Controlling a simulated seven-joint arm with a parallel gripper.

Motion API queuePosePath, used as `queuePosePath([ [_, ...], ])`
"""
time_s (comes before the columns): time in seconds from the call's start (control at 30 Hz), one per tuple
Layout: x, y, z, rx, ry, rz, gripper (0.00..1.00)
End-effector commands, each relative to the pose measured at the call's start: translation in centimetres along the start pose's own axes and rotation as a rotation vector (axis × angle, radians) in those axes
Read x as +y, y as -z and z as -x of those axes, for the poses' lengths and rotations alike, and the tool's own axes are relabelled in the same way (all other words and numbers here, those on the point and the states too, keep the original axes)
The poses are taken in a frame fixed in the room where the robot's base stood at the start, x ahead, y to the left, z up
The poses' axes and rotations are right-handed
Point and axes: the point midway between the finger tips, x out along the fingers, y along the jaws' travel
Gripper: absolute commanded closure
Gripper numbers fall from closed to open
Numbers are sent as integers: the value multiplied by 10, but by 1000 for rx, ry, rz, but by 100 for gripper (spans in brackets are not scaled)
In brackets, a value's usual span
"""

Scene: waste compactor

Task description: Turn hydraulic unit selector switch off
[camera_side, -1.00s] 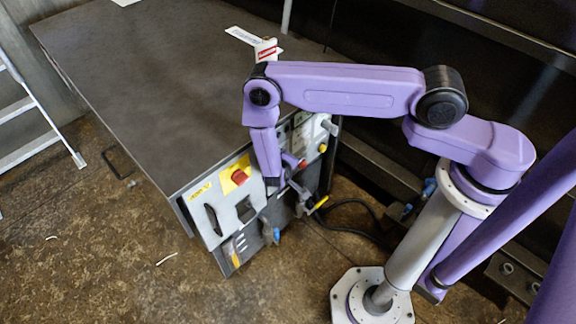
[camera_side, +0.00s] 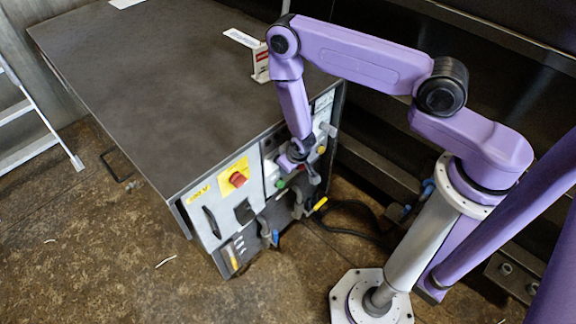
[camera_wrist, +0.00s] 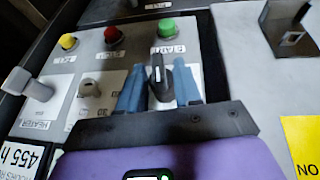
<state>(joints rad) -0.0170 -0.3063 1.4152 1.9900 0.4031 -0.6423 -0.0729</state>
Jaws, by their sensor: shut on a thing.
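A black selector switch (camera_wrist: 158,76) sits on the grey control panel below a green button in the wrist view. My gripper (camera_wrist: 160,88) has its two blue fingers on either side of this black knob and is shut on it. The knob's handle points up in the wrist view, roughly in line with the fingers. In the side view my gripper (camera_side: 292,164) is against the upper right part of the panel and hides the switch. The switch's own label is hidden or too small to read.
A green button (camera_wrist: 166,28), a red button (camera_wrist: 112,35) and a yellow button (camera_wrist: 68,41) line the panel. A grey knob (camera_wrist: 88,88) and a heater handle (camera_wrist: 30,84) are left of my gripper. In the side view a red emergency button (camera_side: 237,179) is left of it.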

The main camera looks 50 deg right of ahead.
Motion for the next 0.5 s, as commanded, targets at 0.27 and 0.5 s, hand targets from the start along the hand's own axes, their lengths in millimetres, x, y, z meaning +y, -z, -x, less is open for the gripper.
queuePosePath([
  [0.27, 2, 0, 0, 2, 88, -39, 97],
  [0.5, 2, 1, 0, 4, 118, -50, 97],
])
